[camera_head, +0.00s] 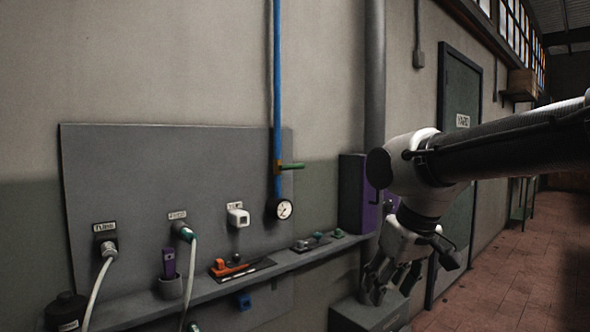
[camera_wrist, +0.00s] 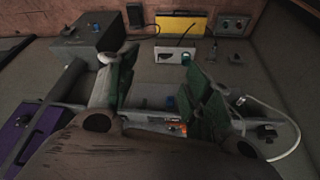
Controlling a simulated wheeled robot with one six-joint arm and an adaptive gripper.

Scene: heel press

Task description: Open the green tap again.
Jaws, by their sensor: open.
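The green tap (camera_head: 292,166) sits on a vertical blue pipe (camera_head: 277,80) on the wall. Its green lever points out to the right, roughly level and across the pipe. A round white-faced gauge (camera_head: 284,208) is just below it. My gripper (camera_head: 393,286) hangs fingers down to the right of and lower than the tap, well apart from it. In the wrist view my gripper (camera_wrist: 158,72) shows its two fingers spread with nothing held between them. I cannot make out the tap in the wrist view.
A purple cabinet (camera_head: 352,194) and a grey pipe (camera_head: 375,90) stand between tap and gripper. A grey box (camera_head: 352,316) is low beside the gripper. Hoses hang at left.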

